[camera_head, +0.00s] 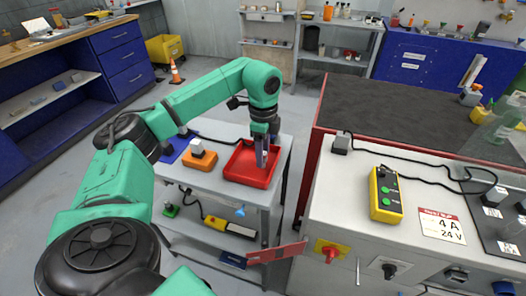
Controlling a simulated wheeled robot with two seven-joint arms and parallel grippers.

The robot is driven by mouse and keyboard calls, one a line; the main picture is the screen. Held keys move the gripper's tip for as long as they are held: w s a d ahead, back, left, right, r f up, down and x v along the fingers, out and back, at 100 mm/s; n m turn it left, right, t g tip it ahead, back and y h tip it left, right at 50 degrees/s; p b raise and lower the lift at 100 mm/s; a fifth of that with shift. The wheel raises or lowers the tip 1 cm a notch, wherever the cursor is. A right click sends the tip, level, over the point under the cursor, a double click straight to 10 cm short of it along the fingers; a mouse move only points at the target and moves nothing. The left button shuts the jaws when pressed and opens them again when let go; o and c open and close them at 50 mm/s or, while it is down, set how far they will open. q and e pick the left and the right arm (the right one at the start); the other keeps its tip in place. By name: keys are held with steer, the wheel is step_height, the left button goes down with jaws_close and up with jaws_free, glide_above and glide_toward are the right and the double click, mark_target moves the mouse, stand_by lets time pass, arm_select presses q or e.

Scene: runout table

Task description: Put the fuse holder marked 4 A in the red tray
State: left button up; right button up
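The red tray (233,172) sits on a grey cart and looks empty apart from what my gripper hides. My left gripper (263,160) points down over the tray, its fingers close together at this angle. I cannot tell whether they are open, or whether they hold anything. A card reading 4 A 24 V (442,226) lies on the pale machine top at the right. My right gripper is not in view.
An orange block with a white top (201,159) and a blue tray (172,150) are left of the red tray. A yellow box with green buttons (385,194) and a black cable lie on the machine top. A dark table surface (400,115) extends behind it.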

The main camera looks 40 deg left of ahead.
arm_select(q)
step_height(320, 180, up, 6)
steer(key=shift+w+f, duration=0.1)
step_height(320, 180, up, 6)
steer(key=p, duration=0.2)
steer(key=shift+r, duration=0.25)
